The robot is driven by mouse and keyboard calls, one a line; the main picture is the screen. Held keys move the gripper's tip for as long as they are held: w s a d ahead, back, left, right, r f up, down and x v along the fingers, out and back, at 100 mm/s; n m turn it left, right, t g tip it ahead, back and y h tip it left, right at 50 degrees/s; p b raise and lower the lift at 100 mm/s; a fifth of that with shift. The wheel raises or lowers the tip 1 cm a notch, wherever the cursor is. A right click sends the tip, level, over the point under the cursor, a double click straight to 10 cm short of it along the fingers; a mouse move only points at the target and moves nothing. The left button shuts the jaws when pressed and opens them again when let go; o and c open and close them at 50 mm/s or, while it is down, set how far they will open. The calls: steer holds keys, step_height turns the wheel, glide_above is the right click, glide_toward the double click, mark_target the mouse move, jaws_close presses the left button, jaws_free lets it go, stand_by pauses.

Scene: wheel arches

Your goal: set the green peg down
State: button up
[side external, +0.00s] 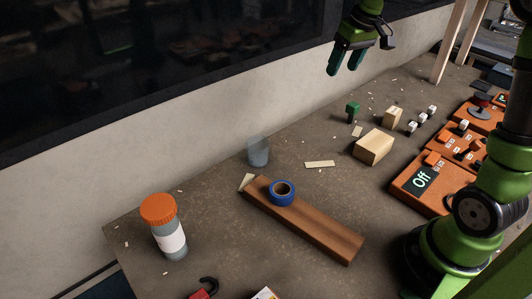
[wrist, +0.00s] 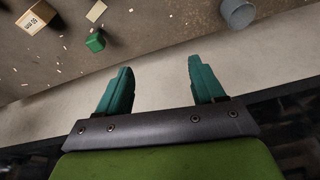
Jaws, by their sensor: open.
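The green peg (side external: 352,111) stands on the table near the wall in the side external view. It also shows in the wrist view (wrist: 96,41), up and to the left of the fingers. My gripper (side external: 344,71) is open and empty, held in the air above the far edge of the table by the wall. In the wrist view its two teal fingers (wrist: 157,82) are wide apart with only wall and table edge between them. The peg is apart from the fingers.
Wooden blocks (side external: 374,147) and small white cubes (side external: 421,121) lie right of the peg. A grey translucent cup (side external: 258,152), a plank (side external: 305,222) with blue tape (side external: 282,193), and an orange-capped bottle (side external: 167,232) stand nearer. Orange panels (side external: 427,184) line the right. Small chips are scattered about.

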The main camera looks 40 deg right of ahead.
steer(key=s+a+m+t+y, duration=0.1)
steer(key=s+a+t, duration=0.3)
steer(key=s+a, duration=1.2)
steer(key=shift+s+a+f+m+y, duration=0.25)
steer(key=shift+s+m+y, duration=0.15)
steer(key=shift+s+m, duration=0.3)
